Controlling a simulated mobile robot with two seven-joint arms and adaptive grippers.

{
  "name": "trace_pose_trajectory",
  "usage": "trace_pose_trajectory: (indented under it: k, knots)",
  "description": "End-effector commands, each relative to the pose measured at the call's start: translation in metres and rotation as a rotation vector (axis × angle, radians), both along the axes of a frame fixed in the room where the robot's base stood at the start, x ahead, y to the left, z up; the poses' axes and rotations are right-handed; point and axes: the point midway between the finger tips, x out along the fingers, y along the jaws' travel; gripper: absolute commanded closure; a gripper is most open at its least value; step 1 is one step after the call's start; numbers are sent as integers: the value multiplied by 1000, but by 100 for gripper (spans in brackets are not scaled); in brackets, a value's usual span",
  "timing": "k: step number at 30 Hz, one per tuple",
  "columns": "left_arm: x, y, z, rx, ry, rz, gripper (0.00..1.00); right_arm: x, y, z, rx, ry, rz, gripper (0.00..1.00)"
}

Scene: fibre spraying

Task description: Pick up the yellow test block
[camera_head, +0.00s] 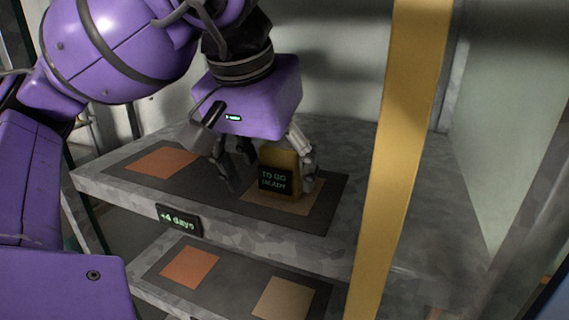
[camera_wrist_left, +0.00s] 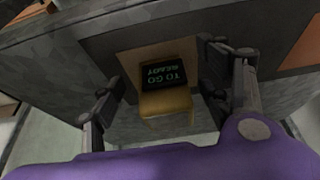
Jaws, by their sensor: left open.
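The yellow test block (camera_head: 279,156) stands upright on a tan square (camera_head: 309,205) on the upper shelf. A dark label reading "TO GO READY" is on its front. My left gripper (camera_head: 268,178) is open over the block, with one finger to its left and one close to its right side. In the left wrist view, the block (camera_wrist_left: 166,104) sits between the two spread fingers of the left gripper (camera_wrist_left: 160,68). A gap shows on the left finger's side; whether the other finger touches the block I cannot tell. My right gripper is not in view.
The grey shelf (camera_head: 120,190) has a "+4 days" sign (camera_head: 179,219) on its front edge. An empty orange square (camera_head: 162,162) lies left of the block. A lower shelf (camera_head: 235,285) has two empty squares. A yellow upright post (camera_head: 396,160) stands to the right.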

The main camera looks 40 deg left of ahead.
Motion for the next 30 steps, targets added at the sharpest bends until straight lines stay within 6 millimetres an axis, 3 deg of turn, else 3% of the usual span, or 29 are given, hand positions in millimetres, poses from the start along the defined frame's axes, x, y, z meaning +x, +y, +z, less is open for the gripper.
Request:
trace_pose_trajectory:
  k: [9,20,30]
  knots:
    - [43,10,1,-2,1,1,30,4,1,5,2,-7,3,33]
    - [47,12,-12,2,0,1,30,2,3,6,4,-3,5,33]
    - [47,12,-11,1,0,0,73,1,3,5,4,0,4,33]
